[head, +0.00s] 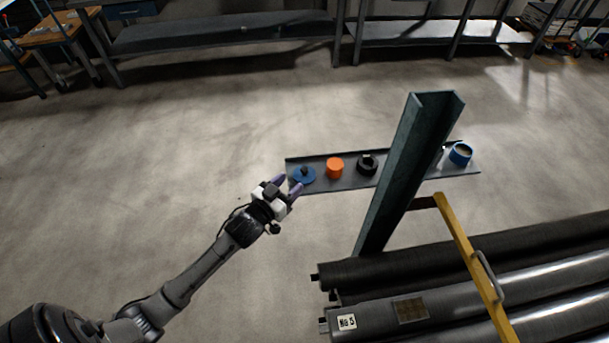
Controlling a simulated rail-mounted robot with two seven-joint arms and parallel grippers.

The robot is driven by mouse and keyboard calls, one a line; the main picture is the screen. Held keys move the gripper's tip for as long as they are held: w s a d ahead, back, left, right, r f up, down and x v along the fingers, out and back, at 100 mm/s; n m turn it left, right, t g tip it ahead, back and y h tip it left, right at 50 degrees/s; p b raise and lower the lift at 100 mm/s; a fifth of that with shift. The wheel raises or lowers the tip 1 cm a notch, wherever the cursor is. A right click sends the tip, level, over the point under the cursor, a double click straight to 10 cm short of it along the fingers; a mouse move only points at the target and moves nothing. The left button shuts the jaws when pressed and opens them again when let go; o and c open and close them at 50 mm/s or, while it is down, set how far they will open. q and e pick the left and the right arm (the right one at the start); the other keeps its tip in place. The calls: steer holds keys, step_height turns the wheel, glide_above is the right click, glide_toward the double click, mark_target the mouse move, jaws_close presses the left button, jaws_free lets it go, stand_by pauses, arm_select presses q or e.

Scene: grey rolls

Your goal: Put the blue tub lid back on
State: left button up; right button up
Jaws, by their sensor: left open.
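The blue lid (304,175), a flat disc with a dark knob, lies at the left end of a narrow grey shelf (405,181). The blue tub (460,153) stands at the right end of that shelf, with its top open and pale contents showing. My left gripper (287,186) is open and empty. Its purple fingertips are close to the left edge of the lid; I cannot tell whether they touch it. My right gripper is not in view.
An orange tub (335,168) and a black round object (367,164) stand between lid and blue tub. A green steel post (408,170) rises in front of the shelf. Large grey rolls (450,290) and a yellow bar (470,255) fill the lower right. The floor at left is clear.

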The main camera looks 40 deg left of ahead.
mark_target(303, 170)
arm_select(q)
steer(key=shift+w+a+f, duration=0.1)
steer(key=shift+w+f, duration=0.05)
steer(key=shift+w, duration=1.15)
steer(key=w+b, duration=0.1)
steer(key=w, duration=0.2)
steer(key=w+b, duration=0.1)
steer(key=shift+w+a+f+b, duration=0.3)
steer(key=shift+w, duration=0.3)
steer(key=shift+c, duration=0.3)
steer(key=c, duration=0.9)
